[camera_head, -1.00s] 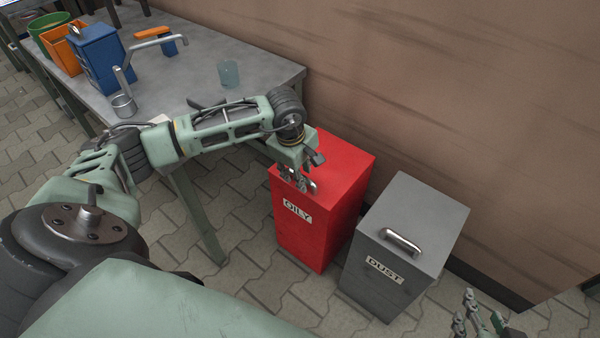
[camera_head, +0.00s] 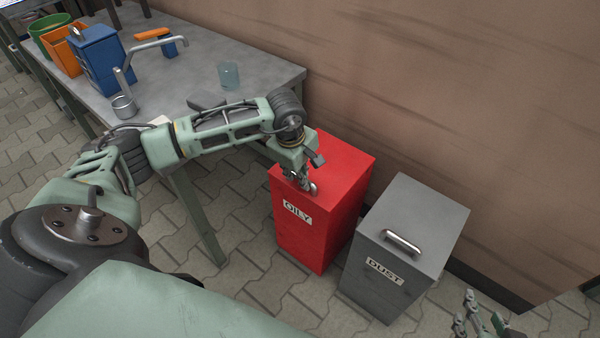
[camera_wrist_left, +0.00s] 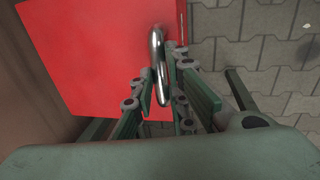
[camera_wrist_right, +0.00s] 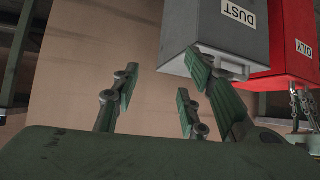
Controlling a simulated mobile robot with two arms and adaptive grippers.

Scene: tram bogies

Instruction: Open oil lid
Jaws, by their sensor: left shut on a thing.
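The red bin labelled OILY (camera_head: 340,205) stands on the floor beside the table, its lid (camera_head: 345,160) lying flat and closed. My left gripper (camera_head: 308,186) is over the lid's near left part, shut on the lid's handle. In the left wrist view the chrome handle (camera_wrist_left: 157,50) runs between the fingers (camera_wrist_left: 160,85) above the red lid (camera_wrist_left: 100,50). The right wrist view shows part of the red bin (camera_wrist_right: 285,35) at the right. My right gripper (camera_wrist_right: 155,95) is open and empty; it shows at the lower right of the head view (camera_head: 477,318).
A grey bin labelled DUST (camera_head: 400,280) with a handle on top stands right of the red bin. The wall (camera_head: 450,100) is behind both. A metal table (camera_head: 200,60) at left holds a cup (camera_head: 229,75), a blue box (camera_head: 100,60) and other containers.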

